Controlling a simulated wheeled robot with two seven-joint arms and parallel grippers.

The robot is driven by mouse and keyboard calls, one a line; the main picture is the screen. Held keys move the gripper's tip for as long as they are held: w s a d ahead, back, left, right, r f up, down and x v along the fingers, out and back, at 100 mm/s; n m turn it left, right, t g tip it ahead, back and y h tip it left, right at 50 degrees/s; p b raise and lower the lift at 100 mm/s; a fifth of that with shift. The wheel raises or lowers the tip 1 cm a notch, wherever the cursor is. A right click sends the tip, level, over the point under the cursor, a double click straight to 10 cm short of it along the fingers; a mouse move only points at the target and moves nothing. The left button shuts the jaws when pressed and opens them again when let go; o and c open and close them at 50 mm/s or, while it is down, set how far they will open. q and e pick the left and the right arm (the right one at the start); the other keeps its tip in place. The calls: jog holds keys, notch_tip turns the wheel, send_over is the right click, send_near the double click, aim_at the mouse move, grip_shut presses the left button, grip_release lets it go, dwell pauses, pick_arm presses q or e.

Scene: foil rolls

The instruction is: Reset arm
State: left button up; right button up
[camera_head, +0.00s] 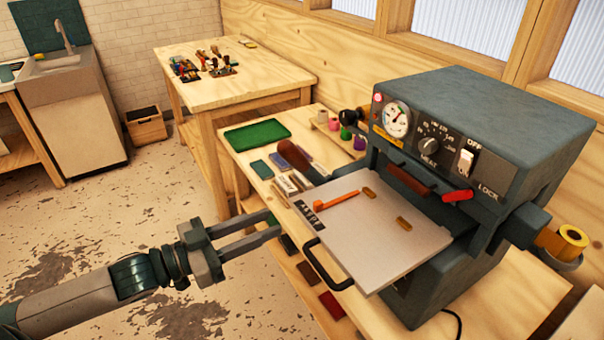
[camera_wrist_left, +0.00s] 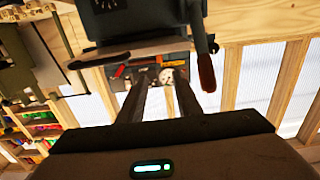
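My left gripper (camera_head: 274,222) reaches in from the left, over the floor beside the wooden bench, with its two fingers apart and nothing between them. The wrist view also shows the left gripper (camera_wrist_left: 162,90), its fingers spread and empty. Its tips are left of the grey machine's pulled-out tray (camera_head: 385,245) and its black handle (camera_head: 318,262), apparently not touching them. My right gripper is in neither view.
The dark machine (camera_head: 470,130) has a gauge, a dial and a lock lever. An orange tool (camera_head: 336,201) and two small brass pieces lie on its tray. A yellow foil roll (camera_head: 573,237) sits at the right. A green mat (camera_head: 257,135) lies behind. Open floor lies left.

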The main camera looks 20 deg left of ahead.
pick_arm(q)
jog(key=w+a+f+n+y, duration=0.1)
jog(key=a+f+n+y, duration=0.3)
jog(key=f, duration=0.7)
jog(key=w+a+f+m+y, duration=0.1)
jog(key=w+a+f+y, duration=0.1)
jog(key=a+f, duration=0.65)
jog(key=w+a+f+n+y, duration=0.1)
jog(key=a+f+n+y, duration=0.2)
jog(key=f, duration=0.9)
jog(key=s+a+f+g+y, duration=0.1)
jog(key=s+f+g, duration=0.15)
jog(key=f, duration=0.45)
jog(key=s+a+f+g+y, duration=0.15)
jog(key=s+f, duration=0.25)
jog(key=f, duration=0.4)
jog(key=s+d+f+g+b, duration=0.1)
jog(key=s+d+f+g, duration=0.1)
jog(key=s+f, duration=0.7)
jog(key=s+d+f+g, duration=0.2)
jog(key=s+d+f, duration=0.1)
jog(key=s+f, duration=0.55)
jog(key=s+d+f+g, duration=0.2)
jog(key=s+d+f, duration=0.4)
jog(key=s, duration=0.4)
jog(key=s+d+f+g, duration=0.3)
jog(key=s+d+f, duration=0.4)
jog(key=s, duration=0.4)
jog(key=shift+s+m, duration=0.15)
jog(key=shift+m, duration=0.25)
